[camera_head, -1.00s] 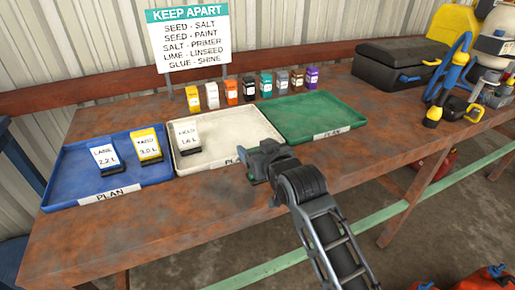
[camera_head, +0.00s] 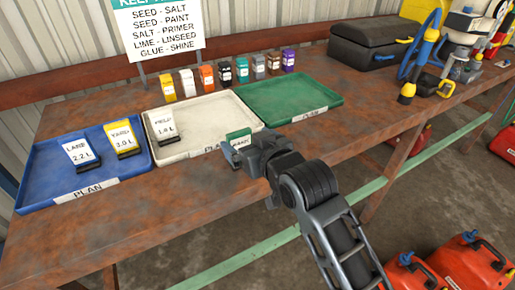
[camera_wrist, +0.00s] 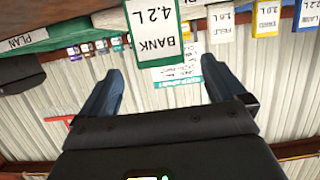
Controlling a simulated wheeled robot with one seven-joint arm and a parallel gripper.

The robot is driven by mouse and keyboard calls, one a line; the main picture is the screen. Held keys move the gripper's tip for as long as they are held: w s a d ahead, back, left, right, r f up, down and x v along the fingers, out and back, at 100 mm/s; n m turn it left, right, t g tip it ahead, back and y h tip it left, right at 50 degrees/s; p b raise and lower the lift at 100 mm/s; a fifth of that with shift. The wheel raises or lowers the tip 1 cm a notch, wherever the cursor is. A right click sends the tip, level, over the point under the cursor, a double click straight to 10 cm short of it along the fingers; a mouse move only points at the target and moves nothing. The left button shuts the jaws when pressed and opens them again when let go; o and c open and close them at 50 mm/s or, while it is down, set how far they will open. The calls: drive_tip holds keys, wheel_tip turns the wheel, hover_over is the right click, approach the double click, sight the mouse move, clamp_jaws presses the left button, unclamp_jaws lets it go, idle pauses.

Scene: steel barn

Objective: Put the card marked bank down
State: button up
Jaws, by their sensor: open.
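The bank card (camera_wrist: 155,30), white with a green edge and reading "BANK 4.2 L", appears upside down in the wrist view, just ahead of and between my fingertips. In the head view it is a small green-backed card (camera_head: 239,138) at the front right corner of the white tray (camera_head: 192,105), partly hidden by my gripper (camera_head: 258,155). I cannot tell what its base rests on. My gripper is open, its two fingers (camera_wrist: 162,70) apart with a gap to the card.
The white tray holds a field card (camera_head: 164,129). The blue tray (camera_head: 45,185) holds lane (camera_head: 80,150) and yard (camera_head: 123,137) cards. The green tray (camera_head: 290,100) is empty. Several small coloured packs (camera_head: 207,76) and a sign (camera_head: 155,27) stand behind.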

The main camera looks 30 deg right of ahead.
drive_tip(key=v, duration=0.4)
drive_tip(key=shift+s+r, duration=0.1)
drive_tip(key=shift+s, duration=0.3)
drive_tip(key=s+f, duration=0.4)
drive_tip(key=s, duration=1)
drive_tip(key=s+f, duration=0.3)
drive_tip(key=s, duration=1.1)
drive_tip(key=v, duration=1.1)
drive_tip(key=shift+r, duration=0.45)
